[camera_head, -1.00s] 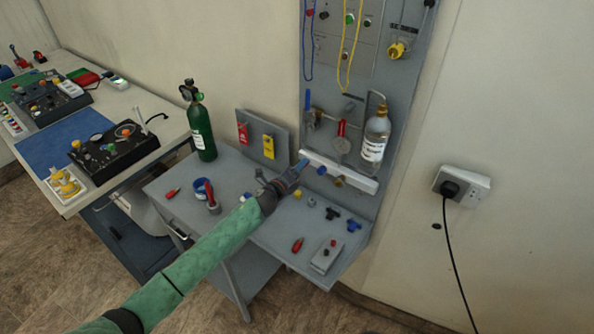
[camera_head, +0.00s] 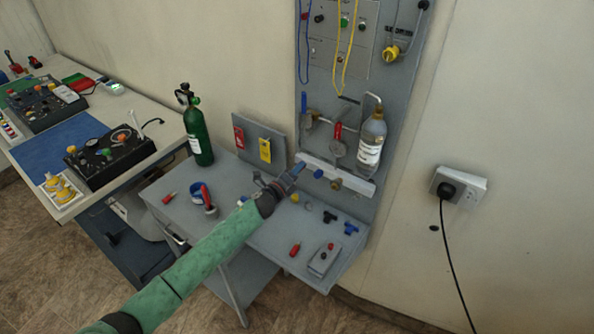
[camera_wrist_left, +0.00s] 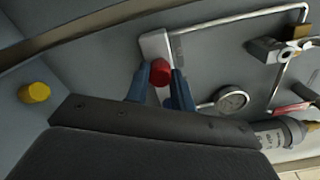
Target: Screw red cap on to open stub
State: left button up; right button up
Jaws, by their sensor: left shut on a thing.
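My left gripper (camera_head: 293,171) is at the left end of the white bar (camera_head: 352,186) low on the grey wall panel. In the left wrist view, its blue fingers (camera_wrist_left: 160,84) are shut on the red cap (camera_wrist_left: 160,71), one finger on each side. The cap is in front of the end of the white bar (camera_wrist_left: 153,44). The open stub cannot be made out behind the cap, and I cannot tell whether the two touch. The cap is hidden in the head view. A blue fitting (camera_head: 318,174) and a brass fitting (camera_head: 336,184) sit along the bar.
A yellow cap (camera_wrist_left: 34,92) lies on the grey table. Red, black and blue parts lie near the small grey box (camera_head: 324,259). A green cylinder (camera_head: 198,130) stands at the back.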

pick_arm(q)
jog(key=shift+m+b, duration=0.5)
jog(key=shift+m, duration=1.3)
jog(key=shift+m, duration=1.7)
jog(key=m, duration=0.3)
jog(key=shift+f, duration=0.1)
jog(key=shift+m, duration=0.4)
